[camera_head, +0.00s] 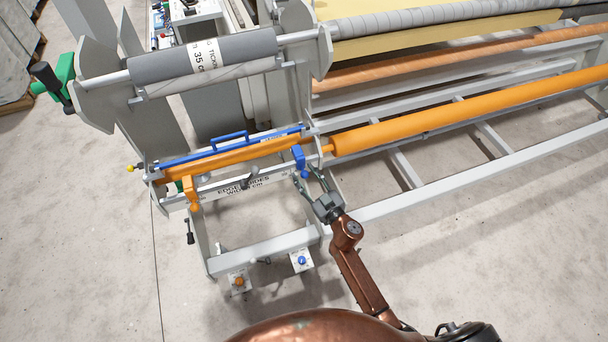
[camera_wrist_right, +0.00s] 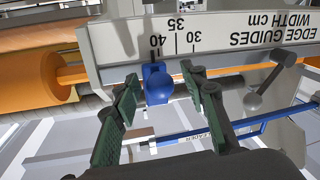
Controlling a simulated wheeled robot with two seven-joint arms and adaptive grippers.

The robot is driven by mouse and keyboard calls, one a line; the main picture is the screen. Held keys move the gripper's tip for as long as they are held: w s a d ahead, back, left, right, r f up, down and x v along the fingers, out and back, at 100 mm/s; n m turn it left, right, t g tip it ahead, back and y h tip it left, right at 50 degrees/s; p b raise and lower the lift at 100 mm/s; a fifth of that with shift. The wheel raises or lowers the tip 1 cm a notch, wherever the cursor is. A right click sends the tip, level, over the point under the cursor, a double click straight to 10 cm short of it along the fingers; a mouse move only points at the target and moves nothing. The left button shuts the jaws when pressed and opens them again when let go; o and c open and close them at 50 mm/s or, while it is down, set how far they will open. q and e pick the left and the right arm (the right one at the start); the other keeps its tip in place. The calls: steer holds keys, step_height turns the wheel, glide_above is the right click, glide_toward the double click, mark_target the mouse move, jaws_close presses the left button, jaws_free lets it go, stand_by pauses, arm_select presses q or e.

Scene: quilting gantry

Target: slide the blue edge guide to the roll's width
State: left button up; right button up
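The blue edge guide (camera_head: 299,158) hangs at the right end of the width scale bar (camera_head: 215,191). In the right wrist view the guide's blue knob (camera_wrist_right: 157,89) sits below the 40 mark. The bar reads "EDGE GUIDES WIDTH cm", with 30, 35 and 40 showing. The grey roll (camera_head: 204,60) above carries a label reading 35 cm. My right gripper (camera_head: 314,182) is open just below the guide. In the right wrist view its green-padded fingers (camera_wrist_right: 159,82) stand on either side of the knob, with gaps showing. My left gripper is not in view.
An orange guide (camera_head: 191,191) stands at the bar's left end. A blue-handled bar (camera_head: 228,144) lies behind, and orange rollers (camera_head: 470,107) extend right.

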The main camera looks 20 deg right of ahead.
steer(key=shift+w, duration=0.15)
steer(key=shift+c, duration=0.4)
jaws_close()
steer(key=shift+r, duration=0.1)
steer(key=shift+a, duration=0.1)
